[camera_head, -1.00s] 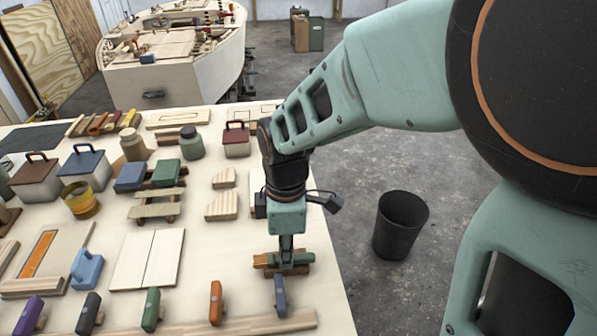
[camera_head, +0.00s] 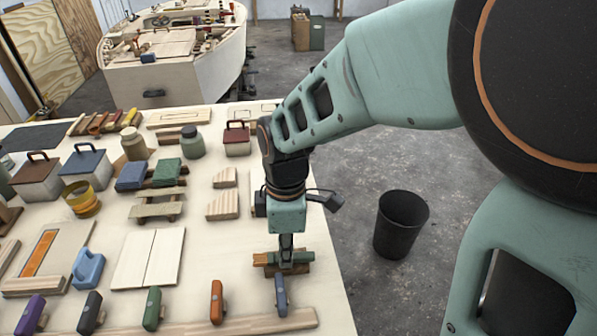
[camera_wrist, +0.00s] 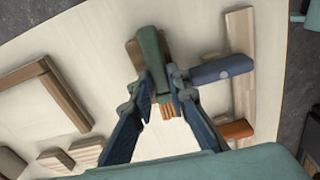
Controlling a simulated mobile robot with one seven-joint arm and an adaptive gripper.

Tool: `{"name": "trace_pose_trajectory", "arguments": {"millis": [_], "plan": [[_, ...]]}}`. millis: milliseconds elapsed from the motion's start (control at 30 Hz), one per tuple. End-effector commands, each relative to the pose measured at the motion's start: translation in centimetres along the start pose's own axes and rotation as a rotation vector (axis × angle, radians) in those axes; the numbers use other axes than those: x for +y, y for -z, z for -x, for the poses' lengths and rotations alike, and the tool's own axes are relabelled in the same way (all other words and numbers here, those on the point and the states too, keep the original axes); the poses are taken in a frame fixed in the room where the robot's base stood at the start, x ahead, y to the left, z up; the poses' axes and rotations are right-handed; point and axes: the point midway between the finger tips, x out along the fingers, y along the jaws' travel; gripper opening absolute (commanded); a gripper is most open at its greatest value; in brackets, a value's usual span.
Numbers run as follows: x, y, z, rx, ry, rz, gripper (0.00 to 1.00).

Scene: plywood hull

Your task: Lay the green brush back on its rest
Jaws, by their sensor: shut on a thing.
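The green brush (camera_wrist: 150,48) is between the fingertips of my gripper (camera_wrist: 163,85) in the wrist view, with orange-tan bristles (camera_wrist: 168,110) at its near end. My gripper (camera_head: 286,258) is shut on it, close above the table's right edge in the head view. The green brush (camera_head: 300,256) lies crosswise over a brown wooden rest (camera_head: 288,270). The rest also shows beside and under the brush in the wrist view (camera_wrist: 133,52). The fingers hide part of both, so I cannot tell whether the brush fully touches the rest.
Stepped wooden blocks (camera_head: 223,206) lie behind left. A black bin (camera_head: 400,225) stands on the floor beyond the right table edge.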

Motion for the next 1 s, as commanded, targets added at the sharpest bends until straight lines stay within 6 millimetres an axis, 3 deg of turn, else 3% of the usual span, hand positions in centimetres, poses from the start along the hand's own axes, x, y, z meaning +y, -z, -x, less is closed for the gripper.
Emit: {"name": "trace_pose_trajectory", "arguments": {"millis": [433, 467, 633, 1000], "plan": [[-0.01, 0.0, -0.11, 0.0, 0.0, 0.0, 0.0], [-0.01, 0.0, -0.11, 0.0, 0.0, 0.0, 0.17], [-0.01, 0.0, -0.11, 0.0, 0.0, 0.0, 0.35], [0.04, 0.03, 0.51, 0.001, -0.001, 0.0, 0.35]]}}
